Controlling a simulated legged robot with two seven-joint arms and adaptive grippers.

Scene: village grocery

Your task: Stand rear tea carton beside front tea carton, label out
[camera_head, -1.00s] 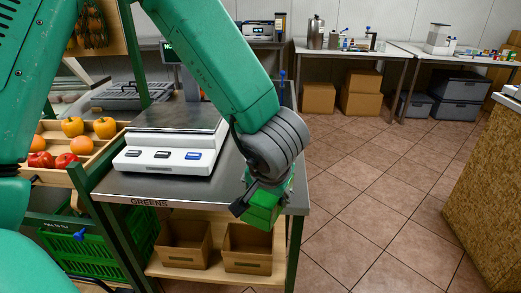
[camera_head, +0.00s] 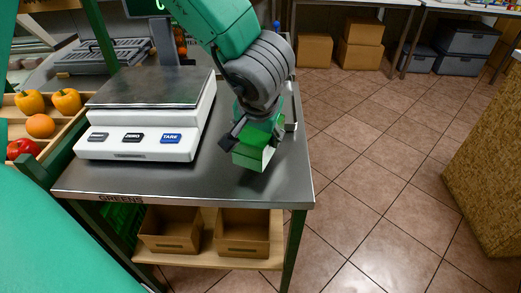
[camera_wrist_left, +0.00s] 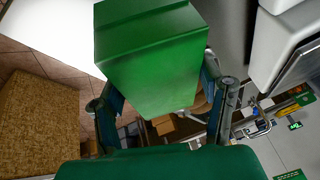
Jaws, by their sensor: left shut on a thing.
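A green tea carton (camera_head: 254,152) is in my left gripper (camera_head: 250,133), over the right part of the steel table top. In the left wrist view the carton (camera_wrist_left: 152,60) fills the space between the two fingers of the gripper (camera_wrist_left: 163,105), which are shut on it. The carton is tilted in the head view, and I cannot tell whether it touches the table. Its label is not readable in either view. No second tea carton can be made out. My right gripper is not in view.
A white scale (camera_head: 150,146) stands on the steel table (camera_head: 205,180), left of the gripper. Produce bins (camera_head: 45,145) are at the far left. Two cardboard boxes (camera_head: 242,235) sit on the lower shelf. Open tiled floor (camera_head: 370,180) lies right of the table.

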